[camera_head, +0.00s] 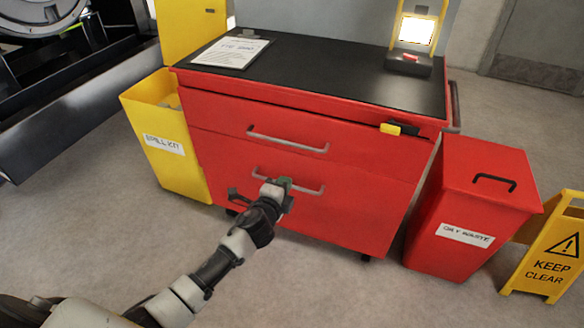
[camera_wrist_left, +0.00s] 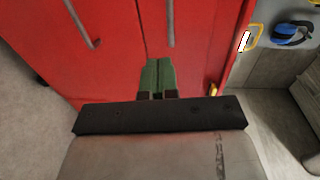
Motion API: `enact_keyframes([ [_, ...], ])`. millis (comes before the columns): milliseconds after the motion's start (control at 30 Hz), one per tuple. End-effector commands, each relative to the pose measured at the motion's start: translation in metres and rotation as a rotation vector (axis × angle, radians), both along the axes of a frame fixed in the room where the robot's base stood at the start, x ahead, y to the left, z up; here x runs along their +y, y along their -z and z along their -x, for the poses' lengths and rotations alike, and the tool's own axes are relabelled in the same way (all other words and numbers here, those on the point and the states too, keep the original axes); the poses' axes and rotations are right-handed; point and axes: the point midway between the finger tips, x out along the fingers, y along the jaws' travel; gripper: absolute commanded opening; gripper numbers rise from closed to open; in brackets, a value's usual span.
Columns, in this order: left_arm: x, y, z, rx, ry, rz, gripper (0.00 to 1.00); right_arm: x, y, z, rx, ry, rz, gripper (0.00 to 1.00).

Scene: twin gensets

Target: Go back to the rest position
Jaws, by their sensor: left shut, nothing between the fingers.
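My left gripper (camera_head: 283,184) is in front of the red tool cabinet (camera_head: 357,198), near the lower drawer's grey handle (camera_head: 310,190). In the left wrist view its green fingertips (camera_wrist_left: 158,76) are together with nothing between them. The red drawer fronts (camera_wrist_left: 197,50) fill the space beyond them. I cannot tell whether the fingertips touch the cabinet. Both drawers look shut. My right gripper is not in view.
A yellow spill kit bin (camera_head: 185,166) stands left of the cabinet. A red oily waste bin (camera_head: 452,247) and a yellow keep clear sign (camera_head: 552,262) stand to the right. A clipboard (camera_head: 232,52) lies on the black top. Floor in front is clear.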

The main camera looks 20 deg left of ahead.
Motion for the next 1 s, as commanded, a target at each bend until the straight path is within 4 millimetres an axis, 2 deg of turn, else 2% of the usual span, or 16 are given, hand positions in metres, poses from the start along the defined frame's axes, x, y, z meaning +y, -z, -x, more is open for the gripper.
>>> enact_keyframes([
  [133,0.000,0.001,0.003,0.002,-0.001,0.002,0.00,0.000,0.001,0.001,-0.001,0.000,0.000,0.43],
  [200,0.001,0.008,0.006,0.021,-0.010,0.019,0.00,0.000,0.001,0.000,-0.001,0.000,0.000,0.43],
  [267,0.003,0.023,0.013,0.058,-0.029,0.058,0.00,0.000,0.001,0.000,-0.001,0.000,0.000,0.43],
  [367,0.008,0.069,0.036,0.176,-0.092,0.176,0.00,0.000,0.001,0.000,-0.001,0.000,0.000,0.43],
  [467,0.014,0.130,0.076,0.336,-0.196,0.337,0.00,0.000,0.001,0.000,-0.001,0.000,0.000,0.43],
  [500,0.016,0.155,0.096,0.404,-0.247,0.403,0.00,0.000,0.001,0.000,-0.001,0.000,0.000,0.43],
  [567,0.017,0.190,0.128,0.501,-0.327,0.498,0.00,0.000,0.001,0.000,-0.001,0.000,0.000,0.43],
  [600,0.017,0.211,0.149,0.564,-0.380,0.559,0.00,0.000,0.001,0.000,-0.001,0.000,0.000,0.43],
  [667,0.017,0.241,0.184,0.654,-0.466,0.645,0.00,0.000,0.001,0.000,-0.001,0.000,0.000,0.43],
  [700,0.016,0.259,0.208,0.711,-0.524,0.698,0.00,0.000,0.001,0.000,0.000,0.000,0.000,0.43],
  [800,0.012,0.294,0.263,0.832,-0.660,0.809,0.00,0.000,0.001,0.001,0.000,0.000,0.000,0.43],
  [1000,0.001,0.337,0.357,1.011,-0.896,0.966,0.00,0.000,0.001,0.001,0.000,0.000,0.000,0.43],
])
